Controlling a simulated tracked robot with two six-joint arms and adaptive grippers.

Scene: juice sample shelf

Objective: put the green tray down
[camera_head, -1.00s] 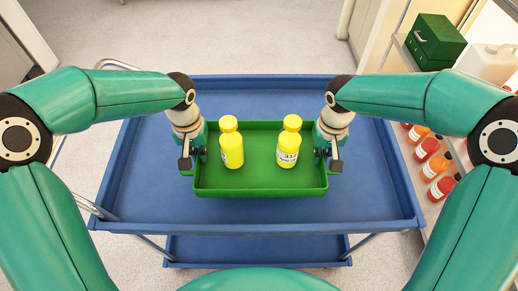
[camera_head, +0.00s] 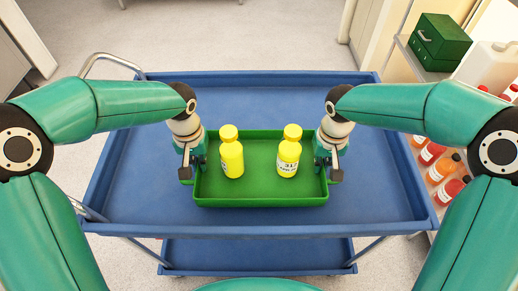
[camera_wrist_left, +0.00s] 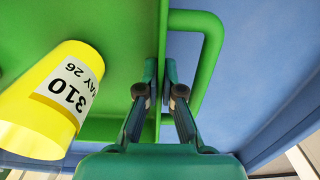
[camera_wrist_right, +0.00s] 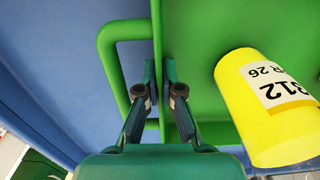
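The green tray (camera_head: 260,201) is over the blue cart's top, level, near its middle. I cannot tell whether its underside touches the cart. Two yellow bottles (camera_head: 231,158) (camera_head: 288,157) stand upright in it. The left one shows label 310 in the left wrist view (camera_wrist_left: 50,110), the other 312 in the right wrist view (camera_wrist_right: 262,110). My left gripper (camera_head: 194,166) is shut on the tray's left wall, inside its handle (camera_wrist_left: 212,60). My right gripper (camera_head: 327,164) is shut on the right wall, inside the other handle (camera_wrist_right: 108,60).
The blue cart (camera_head: 255,95) has a raised rim, a lower shelf (camera_head: 258,252) and free top surface around the tray. At right, a shelf (camera_head: 402,45) holds a green box (camera_head: 437,41), a white canister (camera_head: 488,66) and several juice bottles (camera_head: 444,167).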

